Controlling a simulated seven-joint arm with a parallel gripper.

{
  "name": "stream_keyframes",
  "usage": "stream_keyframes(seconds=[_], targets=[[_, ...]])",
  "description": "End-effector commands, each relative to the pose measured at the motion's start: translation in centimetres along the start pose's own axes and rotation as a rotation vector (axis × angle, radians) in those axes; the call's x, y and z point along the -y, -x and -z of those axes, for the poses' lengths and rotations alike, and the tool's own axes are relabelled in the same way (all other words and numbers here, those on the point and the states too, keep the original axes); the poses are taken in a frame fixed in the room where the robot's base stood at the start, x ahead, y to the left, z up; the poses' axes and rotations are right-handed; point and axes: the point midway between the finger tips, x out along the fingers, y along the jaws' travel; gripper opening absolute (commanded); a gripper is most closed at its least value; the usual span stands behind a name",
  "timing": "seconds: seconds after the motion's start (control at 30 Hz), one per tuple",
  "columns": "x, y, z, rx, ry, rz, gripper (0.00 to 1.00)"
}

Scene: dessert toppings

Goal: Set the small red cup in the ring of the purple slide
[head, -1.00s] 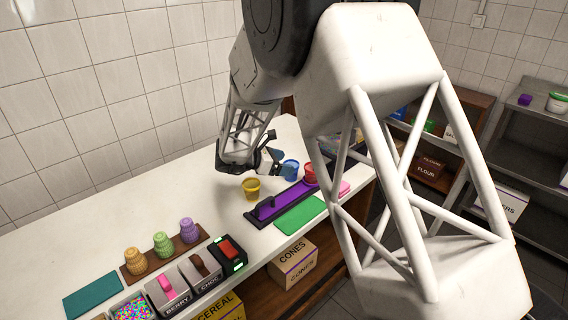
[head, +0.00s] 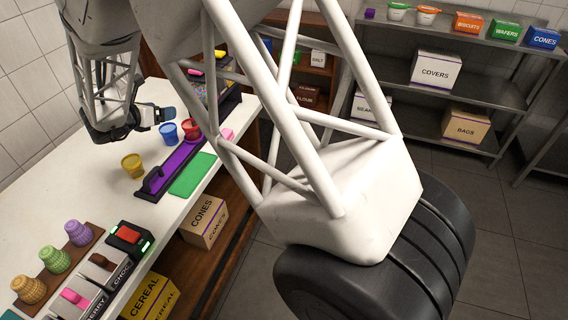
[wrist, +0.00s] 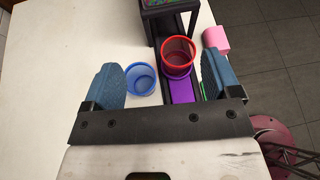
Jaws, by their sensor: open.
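The small red cup (head: 189,130) stands at the far end of the purple slide (head: 173,162). In the wrist view the red cup (wrist: 178,47) is upright, with a purple rim showing around its lower part; it appears to sit in the slide's ring (wrist: 178,73). The slide's flat purple part (wrist: 182,92) shows nearer to me. My gripper (wrist: 160,82) is open, its blue fingers wide apart with nothing held. In the head view my gripper (head: 158,115) is just beyond the blue cup, near the red cup and apart from it.
A blue cup (head: 168,132) stands left of the red cup, and a yellow cup (head: 132,165) is nearer on the white counter. A green mat (head: 193,175) lies right of the slide. A pink block (wrist: 215,38) is beside the slide's far part. The counter's left side is clear.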

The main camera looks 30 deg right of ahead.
Motion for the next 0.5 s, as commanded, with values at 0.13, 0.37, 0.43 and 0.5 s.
stream_keyframes(seconds=[0.13, 0.37, 0.43, 0.5], targets=[[1.1, 0.1, -4.0, 0.022, 0.175, -0.167, 0.83], [3.3, 1.6, -8.7, 0.113, 0.508, -0.42, 0.83], [4.2, 2.2, -9.8, 0.152, 0.617, -0.489, 0.83], [5.3, 3.1, -10.8, 0.196, 0.727, -0.554, 0.83]])
